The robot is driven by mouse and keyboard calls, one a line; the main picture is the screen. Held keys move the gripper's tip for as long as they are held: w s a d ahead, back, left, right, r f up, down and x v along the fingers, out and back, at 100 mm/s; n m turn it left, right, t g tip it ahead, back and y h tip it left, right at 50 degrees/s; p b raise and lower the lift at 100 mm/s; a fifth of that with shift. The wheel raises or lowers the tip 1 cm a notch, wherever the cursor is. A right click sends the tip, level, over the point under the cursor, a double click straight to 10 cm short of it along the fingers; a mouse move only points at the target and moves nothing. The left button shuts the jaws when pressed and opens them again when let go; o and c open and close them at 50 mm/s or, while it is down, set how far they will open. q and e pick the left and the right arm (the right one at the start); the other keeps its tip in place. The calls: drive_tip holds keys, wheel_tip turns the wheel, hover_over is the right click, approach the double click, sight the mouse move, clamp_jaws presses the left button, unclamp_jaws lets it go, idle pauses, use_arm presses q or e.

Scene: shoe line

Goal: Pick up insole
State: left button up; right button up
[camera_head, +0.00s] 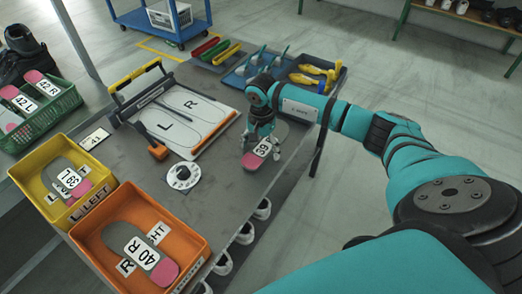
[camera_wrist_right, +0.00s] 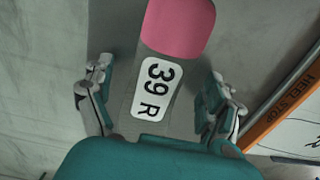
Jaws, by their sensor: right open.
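A grey insole (camera_head: 251,163) with a pink heel and a white "39 R" label lies on the grey table, right of the board with foot outlines. It also fills the middle of the right wrist view (camera_wrist_right: 181,28), label facing up toward the camera. My right gripper (camera_head: 262,146) is right over it, pointing down, and partly hides it. In the right wrist view the open fingers (camera_wrist_right: 160,78) stand on both sides of the insole, with a gap on each side. The left gripper does not show.
A yellow bin (camera_head: 17,177) with a 39 L insole and an orange bin (camera_head: 198,246) with a 40 R insole stand at the left front. The outline board (camera_head: 213,107), a round dial (camera_head: 183,176) and a blue tool tray (camera_head: 238,80) are nearby.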

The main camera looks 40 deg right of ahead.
drive_tip(key=c, duration=1.2)
drive_tip(key=shift+r, duration=0.15)
